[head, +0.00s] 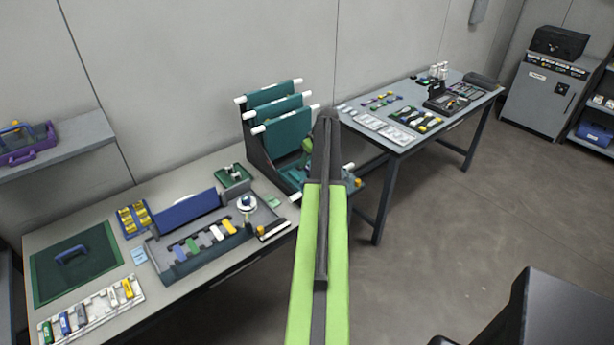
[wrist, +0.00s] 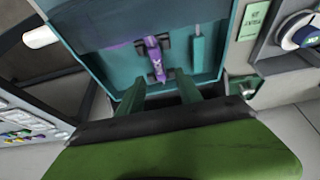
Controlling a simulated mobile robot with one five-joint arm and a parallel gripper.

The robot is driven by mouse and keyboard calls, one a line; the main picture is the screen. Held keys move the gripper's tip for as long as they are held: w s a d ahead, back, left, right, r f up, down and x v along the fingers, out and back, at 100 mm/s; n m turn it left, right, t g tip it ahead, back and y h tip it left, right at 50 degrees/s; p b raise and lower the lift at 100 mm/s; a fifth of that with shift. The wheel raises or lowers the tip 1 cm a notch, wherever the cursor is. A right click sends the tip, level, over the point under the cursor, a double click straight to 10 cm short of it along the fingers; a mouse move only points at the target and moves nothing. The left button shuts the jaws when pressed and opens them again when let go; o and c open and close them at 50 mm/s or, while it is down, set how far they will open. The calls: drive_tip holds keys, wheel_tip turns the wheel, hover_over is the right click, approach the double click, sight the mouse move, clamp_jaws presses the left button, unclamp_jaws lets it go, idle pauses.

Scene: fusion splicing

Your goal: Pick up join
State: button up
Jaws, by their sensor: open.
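A small purple piece (wrist: 155,57) with dark ends lies in a teal tray (wrist: 100,60) in the wrist view. It may be the join, but I cannot tell for sure. My gripper (wrist: 161,86) is open, with its two green fingers apart just below the near end of the purple piece. In the head view my arm covers my gripper, and the purple piece cannot be made out there.
A stand with teal trays (head: 275,110) rises at the back of the left bench, close to my arm. The left bench (head: 110,205) holds a grey fixture with coloured pieces. A second table (head: 400,148) with laid-out parts stands right. The floor (head: 440,220) is open.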

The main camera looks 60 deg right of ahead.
sight(307, 167)
drive_tip(key=b+x, duration=0.2)
drive_tip(key=x, duration=0.2)
drive_tip(key=shift+s+a, duration=0.1)
drive_tip(key=shift+s, duration=0.1)
drive_tip(key=shift+r, duration=0.15)
clamp_jaws()
